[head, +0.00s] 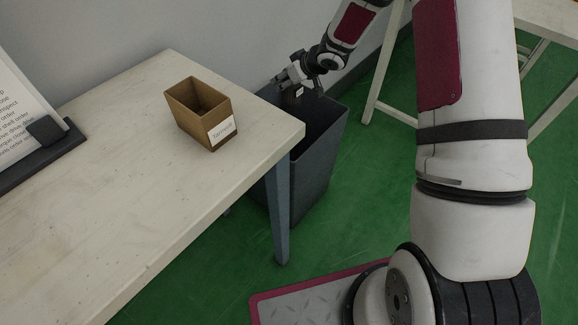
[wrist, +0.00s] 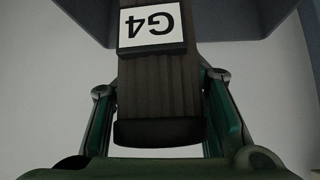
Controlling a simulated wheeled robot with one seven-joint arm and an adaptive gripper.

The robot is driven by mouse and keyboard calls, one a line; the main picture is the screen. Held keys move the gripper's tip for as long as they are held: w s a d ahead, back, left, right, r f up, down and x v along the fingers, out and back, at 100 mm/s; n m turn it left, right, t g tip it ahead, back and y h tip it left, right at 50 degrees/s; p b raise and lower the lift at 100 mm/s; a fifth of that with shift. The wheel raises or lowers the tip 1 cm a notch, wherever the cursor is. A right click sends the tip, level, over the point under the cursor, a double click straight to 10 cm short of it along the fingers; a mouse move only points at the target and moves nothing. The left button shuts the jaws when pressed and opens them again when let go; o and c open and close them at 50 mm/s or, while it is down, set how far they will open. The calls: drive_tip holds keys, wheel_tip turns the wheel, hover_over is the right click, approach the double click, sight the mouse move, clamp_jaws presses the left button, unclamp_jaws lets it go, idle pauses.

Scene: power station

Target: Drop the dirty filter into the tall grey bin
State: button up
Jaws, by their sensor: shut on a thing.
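The tall grey bin (head: 325,135) stands on the green floor just past the right end of the table. My gripper (head: 297,90) is above the bin's open top, near its back left part. In the wrist view my gripper (wrist: 160,110) is shut on the dirty filter (wrist: 158,85), a dark brown ribbed block with a white label reading "G4", upside down in the picture. In the head view the filter is mostly hidden by the gripper; a small pale label shows. The bin's grey wall (wrist: 240,20) shows behind the filter in the wrist view. The bin's floor is hidden.
The pale table (head: 120,190) lies to the left, its right corner close to the bin's rim. A small brown labelled box (head: 190,118) and a clipboard-like stand (head: 40,150) are on it. Another pale table (head: 550,18) is at the back right. A wall is behind.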

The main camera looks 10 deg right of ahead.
drive_tip(key=shift+f+b, duration=1.35)
drive_tip(key=shift+f, duration=0.1)
drive_tip(key=o, duration=1.4)
drive_tip(key=v, duration=1.2)
